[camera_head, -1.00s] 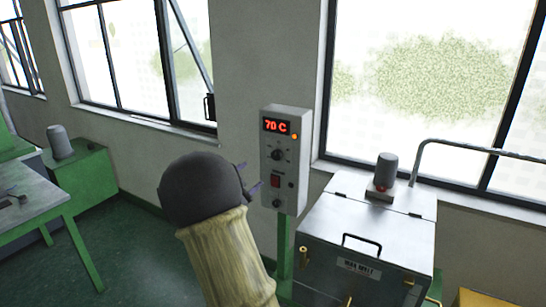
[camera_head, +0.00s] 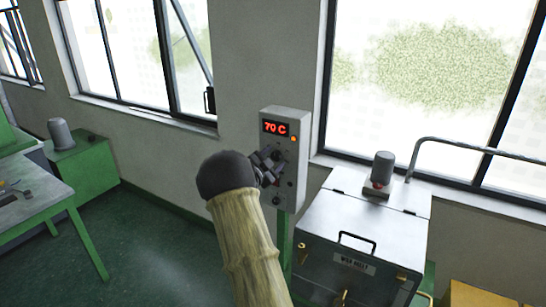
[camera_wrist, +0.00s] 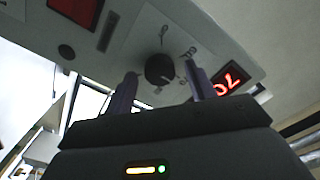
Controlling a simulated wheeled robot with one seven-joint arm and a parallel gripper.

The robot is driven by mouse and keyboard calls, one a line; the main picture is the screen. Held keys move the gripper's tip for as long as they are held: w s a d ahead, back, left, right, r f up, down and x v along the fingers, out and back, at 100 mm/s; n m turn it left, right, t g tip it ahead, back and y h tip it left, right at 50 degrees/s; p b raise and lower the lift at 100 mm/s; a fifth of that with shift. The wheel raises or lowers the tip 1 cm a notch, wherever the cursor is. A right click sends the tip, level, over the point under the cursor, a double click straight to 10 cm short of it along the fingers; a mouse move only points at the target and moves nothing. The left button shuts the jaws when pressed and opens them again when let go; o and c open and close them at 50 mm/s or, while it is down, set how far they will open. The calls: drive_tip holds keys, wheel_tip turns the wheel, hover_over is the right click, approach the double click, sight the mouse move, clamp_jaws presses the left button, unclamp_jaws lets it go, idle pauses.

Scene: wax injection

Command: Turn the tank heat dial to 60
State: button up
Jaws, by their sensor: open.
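The grey control box (camera_head: 298,125) stands on a green post against the wall. Its red display (camera_head: 275,128) reads 70 C. The heat dial (camera_wrist: 160,70), a round black knob with a pale pointer mark, sits on a plate with printed numbers in the wrist view. My gripper (camera_head: 268,165) is in front of the box at dial height and mostly hides the dial in the head view. In the wrist view the open fingers (camera_wrist: 160,90) are on either side of the dial's place in the picture. I cannot tell whether they touch it.
A second black knob (camera_head: 276,201) is low on the box, and a red switch (camera_wrist: 75,10) shows in the wrist view. The metal wax tank (camera_head: 375,220) with a lid handle stands right of the box.

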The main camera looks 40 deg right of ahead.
drive_tip(key=c, duration=1)
drive_tip(key=shift+o, duration=0.2)
drive_tip(key=shift+n, duration=0.4)
drive_tip(key=n, duration=0.5)
drive_tip(key=shift+a, duration=0.1)
drive_tip(key=n+p, duration=0.2)
drive_tip(key=n, duration=0.4)
drive_tip(key=shift+w, duration=0.1)
drive_tip(key=o, duration=1)
drive_tip(key=shift+c, duration=0.2)
